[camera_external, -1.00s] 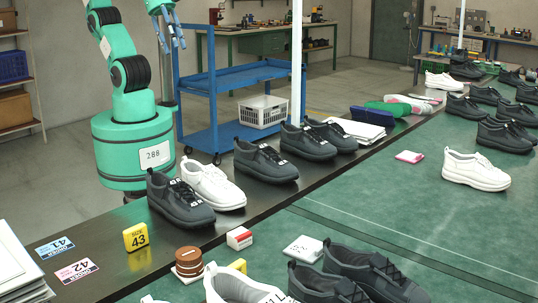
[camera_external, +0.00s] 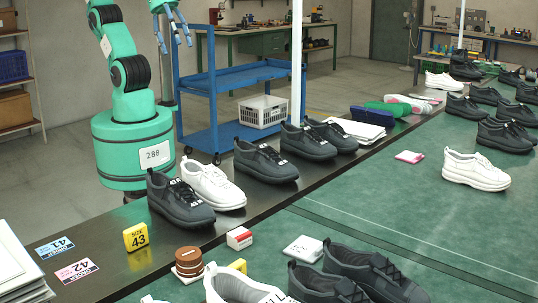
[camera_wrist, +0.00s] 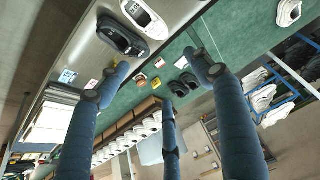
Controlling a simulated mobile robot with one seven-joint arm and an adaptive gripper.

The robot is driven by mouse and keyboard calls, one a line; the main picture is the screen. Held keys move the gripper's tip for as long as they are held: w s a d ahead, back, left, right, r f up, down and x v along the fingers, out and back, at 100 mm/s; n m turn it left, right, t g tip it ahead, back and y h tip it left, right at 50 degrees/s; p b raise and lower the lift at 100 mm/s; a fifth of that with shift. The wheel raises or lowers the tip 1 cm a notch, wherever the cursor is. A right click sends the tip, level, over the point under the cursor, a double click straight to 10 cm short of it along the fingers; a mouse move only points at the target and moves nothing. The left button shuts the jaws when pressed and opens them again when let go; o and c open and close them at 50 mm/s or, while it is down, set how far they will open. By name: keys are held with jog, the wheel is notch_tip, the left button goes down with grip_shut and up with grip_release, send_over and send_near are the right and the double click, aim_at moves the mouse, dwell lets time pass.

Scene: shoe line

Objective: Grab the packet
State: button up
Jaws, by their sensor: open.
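Several small packet-like items lie on the line, and I cannot tell which one the task means. A white and red packet (camera_external: 239,238) lies at the edge of the dark strip. A flat white packet (camera_external: 303,249) lies on the green surface beside dark shoes. A small pink and white packet (camera_external: 409,157) lies farther right. My gripper (camera_external: 174,42) is raised above and behind the line at the upper left, far from all of these. Its blue fingers are spread, open and empty; they also show in the wrist view (camera_wrist: 150,85).
Dark shoes (camera_external: 265,163) and a white shoe (camera_external: 213,186) stand on the dark strip (camera_external: 215,255). A yellow size 43 block (camera_external: 136,237) and brown round pieces (camera_external: 188,261) are near the front. A white post (camera_external: 297,70) rises behind. The green surface (camera_external: 370,205) has free room.

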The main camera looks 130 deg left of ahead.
jog(key=w+d+g, duration=0.1)
jog(key=w+d, duration=0.1)
jog(key=w, duration=1.1)
jog(key=g+p, duration=0.2)
jog(key=g, duration=0.2)
send_over(240, 232)
notch_tip(240, 232, down, 34)
jog(key=shift+d+m, duration=0.1)
jog(key=shift+m, duration=0.3)
jog(key=shift+f, duration=0.15)
jog(key=shift+f+b, duration=0.55)
jog(key=shift+f, duration=3.6)
jog(key=shift+f, duration=0.1)
